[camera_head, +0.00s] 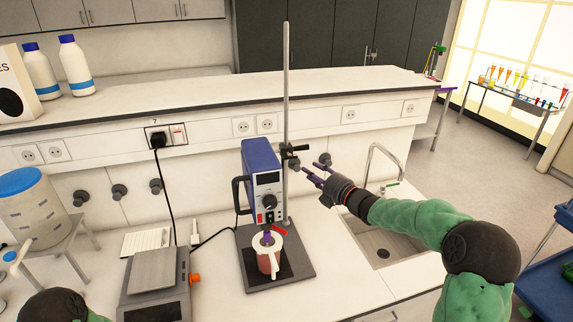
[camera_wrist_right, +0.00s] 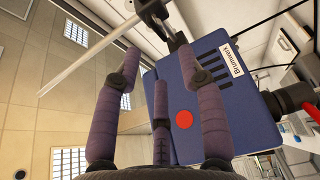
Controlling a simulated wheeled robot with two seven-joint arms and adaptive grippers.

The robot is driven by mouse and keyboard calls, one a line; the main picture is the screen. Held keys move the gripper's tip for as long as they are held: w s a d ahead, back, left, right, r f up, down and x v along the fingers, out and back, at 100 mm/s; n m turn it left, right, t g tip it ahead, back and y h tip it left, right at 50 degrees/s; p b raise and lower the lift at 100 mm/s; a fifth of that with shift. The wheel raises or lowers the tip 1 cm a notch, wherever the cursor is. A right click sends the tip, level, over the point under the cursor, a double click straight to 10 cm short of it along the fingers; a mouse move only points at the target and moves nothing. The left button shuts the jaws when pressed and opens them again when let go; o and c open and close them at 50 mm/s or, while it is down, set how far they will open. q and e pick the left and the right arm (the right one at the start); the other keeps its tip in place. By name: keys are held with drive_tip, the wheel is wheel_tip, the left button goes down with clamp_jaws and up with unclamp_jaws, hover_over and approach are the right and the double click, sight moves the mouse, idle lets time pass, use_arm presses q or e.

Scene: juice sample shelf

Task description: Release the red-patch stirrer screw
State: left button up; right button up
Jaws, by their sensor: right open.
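The blue stirrer (camera_head: 262,170) hangs on an upright metal rod (camera_head: 287,90) above a dark base plate (camera_head: 300,270). A red round patch (camera_wrist_right: 185,119) shows on its housing in the right wrist view. A dark clamp (camera_head: 290,150) joins stirrer and rod, with a small knob-like screw (camera_head: 294,163) on it. The clamp also shows at the top of the wrist view (camera_wrist_right: 176,40). My right gripper (camera_head: 313,170) is open, its purple fingers pointing at the clamp from the right. The fingers appear apart from the screw. My left gripper is out of view.
A jug of red liquid (camera_head: 268,260) stands under the stirrer. A balance (camera_head: 154,285) is to its left, a sink (camera_head: 385,245) and curved tap (camera_head: 372,150) to its right. A raised shelf (camera_head: 220,95) runs behind.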

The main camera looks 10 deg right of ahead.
sight(289, 156)
drive_tip(key=p+x, duration=0.1)
drive_tip(key=x, duration=0.9)
drive_tip(key=shift+r, duration=0.15)
drive_tip(key=shift+w+a, duration=0.1)
clamp_jaws()
